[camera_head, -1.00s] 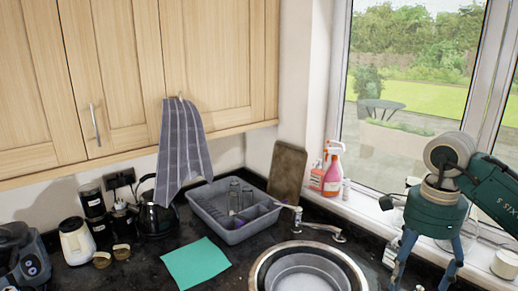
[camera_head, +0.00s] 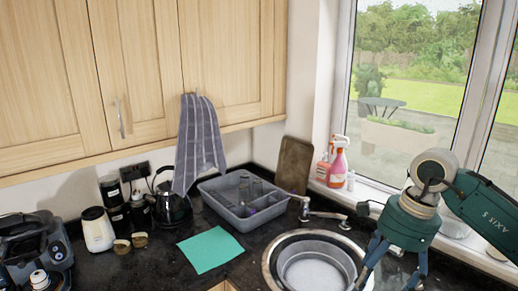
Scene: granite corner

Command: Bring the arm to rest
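My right arm comes in from the right in front of the window. Its green gripper (camera_head: 388,278) points down over the right side of the sink (camera_head: 272,257), with its two blue fingers spread apart. I see nothing between the fingers, though their tips are near the bottom edge of the view. My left gripper is not in view.
A grey dish rack (camera_head: 244,218) with glasses stands behind the sink. A green cloth (camera_head: 210,249) lies flat on the dark counter (camera_head: 160,270). A kettle (camera_head: 172,207), jars (camera_head: 97,230) and a dark appliance (camera_head: 35,245) are on the left. Spray bottles (camera_head: 338,163) stand on the sill.

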